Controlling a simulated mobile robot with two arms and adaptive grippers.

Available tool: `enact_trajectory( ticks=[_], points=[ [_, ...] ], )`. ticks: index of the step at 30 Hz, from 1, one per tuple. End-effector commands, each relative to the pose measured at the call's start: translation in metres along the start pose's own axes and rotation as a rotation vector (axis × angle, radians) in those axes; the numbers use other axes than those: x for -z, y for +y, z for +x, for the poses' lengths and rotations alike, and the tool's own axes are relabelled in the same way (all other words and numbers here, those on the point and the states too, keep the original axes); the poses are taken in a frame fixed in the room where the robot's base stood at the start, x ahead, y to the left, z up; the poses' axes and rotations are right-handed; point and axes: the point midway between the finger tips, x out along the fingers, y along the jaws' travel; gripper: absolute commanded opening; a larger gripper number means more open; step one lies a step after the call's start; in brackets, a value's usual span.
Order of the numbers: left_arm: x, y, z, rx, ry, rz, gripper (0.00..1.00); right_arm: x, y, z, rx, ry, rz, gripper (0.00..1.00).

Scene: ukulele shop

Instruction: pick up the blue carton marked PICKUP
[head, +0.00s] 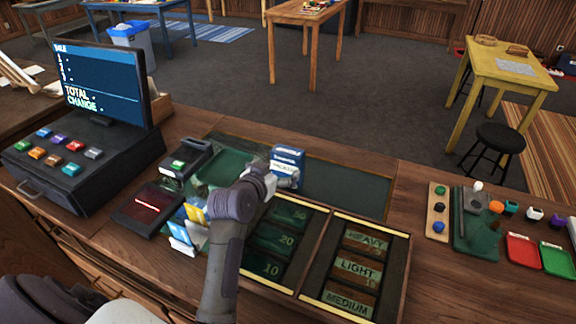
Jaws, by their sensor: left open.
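The blue carton (288,156) stands upright on the counter near the middle of the head view. It has a white label band across its front, with print too small to read surely. My left gripper (268,178) is open, close against the carton's left front side. The gripper covers the carton's lower left part. I cannot tell whether the fingers touch the carton or lie around it. My right gripper is not in view.
A register screen (103,80), card terminal (186,161) and dark scanner pad (148,207) stand left. Trays marked with numbers (277,240) and with HEAVY, LIGHT, MEDIUM (356,267) lie in front. Small coloured items and red and green trays (522,250) lie right. The dark mat (345,190) beside the carton is bare.

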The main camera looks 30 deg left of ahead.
Motion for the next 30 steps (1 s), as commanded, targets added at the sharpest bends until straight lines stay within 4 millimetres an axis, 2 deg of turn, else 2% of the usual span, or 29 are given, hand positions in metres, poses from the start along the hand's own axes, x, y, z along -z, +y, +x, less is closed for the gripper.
enact_trajectory(
  ticks=[1,5,10,13,18,22,28,30],
  points=[
    [0.002,0.0,0.009,-0.001,-0.001,-0.001,1.0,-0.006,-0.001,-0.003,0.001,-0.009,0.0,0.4],
    [0.001,0.0,0.022,-0.001,-0.001,0.0,1.0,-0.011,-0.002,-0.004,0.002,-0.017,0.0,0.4],
    [0.003,-0.001,0.033,-0.001,-0.001,0.0,1.0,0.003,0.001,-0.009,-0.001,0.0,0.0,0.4],
    [0.006,-0.002,0.046,-0.001,-0.002,-0.002,1.0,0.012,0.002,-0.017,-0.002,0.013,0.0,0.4],
    [0.004,-0.003,0.069,-0.001,-0.002,0.0,1.0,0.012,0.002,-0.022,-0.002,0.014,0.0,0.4],
    [0.003,-0.003,0.076,0.0,-0.001,-0.001,1.0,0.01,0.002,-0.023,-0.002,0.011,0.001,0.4],
    [0.003,-0.003,0.077,0.0,-0.001,0.0,1.0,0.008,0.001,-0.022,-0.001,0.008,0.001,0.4],
    [0.003,-0.003,0.077,0.0,-0.001,0.0,0.9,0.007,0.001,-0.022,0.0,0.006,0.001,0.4]
  ],
)
